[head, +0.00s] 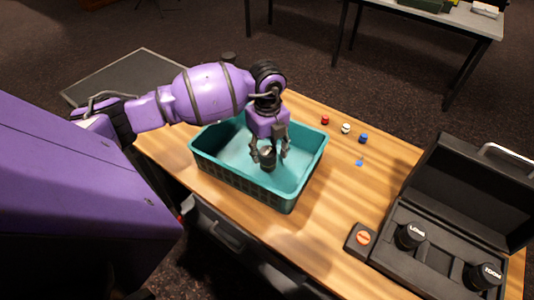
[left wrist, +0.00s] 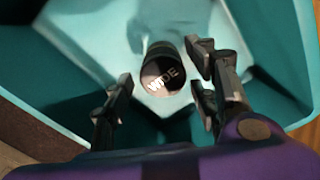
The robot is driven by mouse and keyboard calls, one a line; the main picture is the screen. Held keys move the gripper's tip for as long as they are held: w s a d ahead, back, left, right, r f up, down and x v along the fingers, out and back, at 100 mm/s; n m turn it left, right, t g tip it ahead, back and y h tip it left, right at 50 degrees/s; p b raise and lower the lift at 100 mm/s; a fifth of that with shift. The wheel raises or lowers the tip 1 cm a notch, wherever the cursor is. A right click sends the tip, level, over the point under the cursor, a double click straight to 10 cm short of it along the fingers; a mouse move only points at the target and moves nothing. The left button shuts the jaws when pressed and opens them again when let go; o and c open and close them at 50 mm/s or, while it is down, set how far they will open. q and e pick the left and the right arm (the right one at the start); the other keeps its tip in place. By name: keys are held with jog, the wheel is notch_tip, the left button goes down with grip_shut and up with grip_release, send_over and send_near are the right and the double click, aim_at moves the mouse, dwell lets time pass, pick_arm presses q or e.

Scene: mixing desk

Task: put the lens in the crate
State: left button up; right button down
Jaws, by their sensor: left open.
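The lens (head: 268,158) is a short black cylinder inside the teal crate (head: 240,184). In the left wrist view the lens (left wrist: 162,70) shows its dark end marked "WIDE", with the crate's pale floor behind it. My left gripper (head: 270,154) is inside the crate's opening, pointing down, with its fingers apart. I cannot tell whether the lens rests fully on the crate floor. My right gripper is not in view.
A black open case (head: 440,236) on the right holds lenses marked "LONG" (head: 410,236) and "ZOOM" (head: 484,275). A small dark box with an orange button (head: 362,238) sits beside it.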

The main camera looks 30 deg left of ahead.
aim_at(267, 152)
pick_arm(q)
notch_tip(267, 152, up, 10)
dwell(0.3)
dwell(1.3)
